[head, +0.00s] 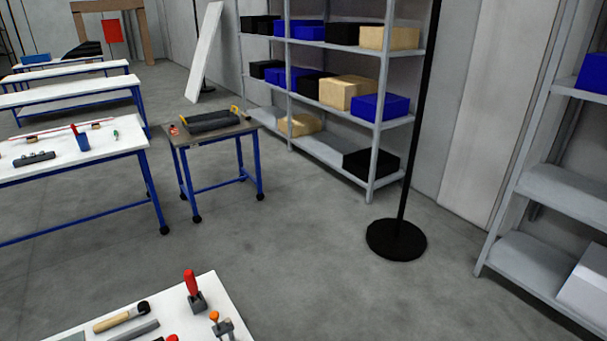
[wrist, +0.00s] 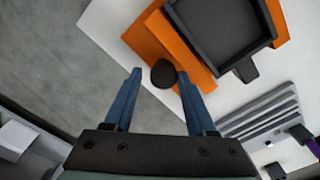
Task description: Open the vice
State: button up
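My gripper (wrist: 159,78) shows in the wrist view with its two blue fingers spread apart. A dark round knob (wrist: 164,74) lies between the fingertips, and no finger visibly closes on it. The knob sits at the edge of an orange body (wrist: 150,42) that carries a black open-topped, tray-like part (wrist: 217,28). This orange and black thing may be the vice, but I cannot tell for sure. It is cut off by the top of the picture. How far the fingertips are above or around the knob is not clear. My gripper is not in the head view.
In the wrist view, a grey ribbed block (wrist: 262,112) lies right of my gripper on the white tabletop (wrist: 110,22). In the head view, a red-handled clamp (head: 194,292) and other tools stand on the near table (head: 218,290). A black pole base (head: 396,240) and shelves (head: 372,165) stand beyond open floor.

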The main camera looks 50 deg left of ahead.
jog(key=shift+s+a+f, duration=0.15)
jog(key=shift+s, duration=0.25)
dwell(0.3)
jog(key=m+b, duration=0.1)
jog(key=m, duration=0.2)
jog(key=shift+a+m+b, duration=0.1)
jog(key=shift+m+b, duration=0.2)
jog(key=shift+m, duration=0.1)
jog(key=m+b, duration=0.1)
jog(key=m, duration=0.3)
jog(key=shift+w+b, duration=0.15)
jog(key=shift+b, duration=0.25)
notch_tip(320, 180, up, 13)
jog(key=m, duration=0.1)
jog(key=w+r+t+y+b, duration=0.2)
jog(key=w+r, duration=0.4)
jog(key=w, duration=0.3)
jog(key=w+r+t+y+b, duration=0.1)
jog(key=w+r+t+b, duration=0.3)
jog(key=w+r+t, duration=0.2)
jog(key=w, duration=0.2)
jog(key=shift+w+d+t+y, duration=0.3)
jog(key=shift+w+d+y, duration=0.05)
jog(key=shift+y, duration=0.05)
jog(key=shift+f, duration=0.1)
